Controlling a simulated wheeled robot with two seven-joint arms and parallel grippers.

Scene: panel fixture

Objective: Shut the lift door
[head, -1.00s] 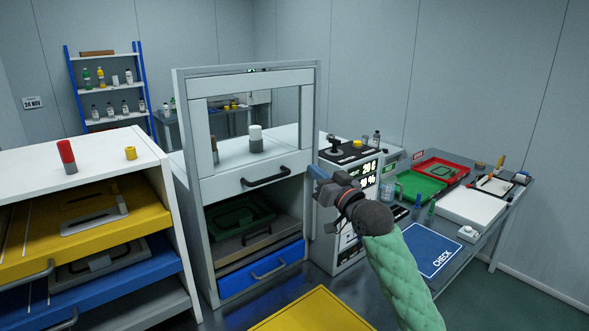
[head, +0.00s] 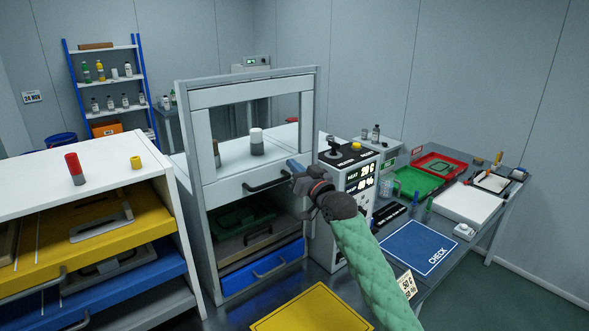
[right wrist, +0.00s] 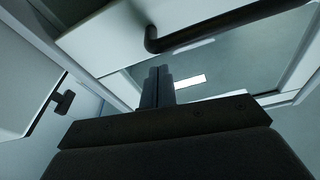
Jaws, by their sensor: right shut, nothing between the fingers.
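The lift door is a pale framed panel with a window (head: 228,190) in the upright cabinet. It stands raised, with the compartment open below it. Its black bar handle (head: 264,183) runs along its lower rail. My right gripper (head: 292,166) is at the handle's right end in the head view, shut and empty. In the right wrist view, the closed fingers (right wrist: 157,84) point up toward the dark handle (right wrist: 215,24), which crosses above them. I cannot tell whether they touch it. My left gripper is out of view.
Below the door are a green tray (head: 238,218) and a blue drawer (head: 245,277). A control box (head: 358,178) with a joystick stands close right of my right gripper. A white cabinet with yellow and blue drawers (head: 140,288) is at left. A yellow panel (head: 312,312) lies in front.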

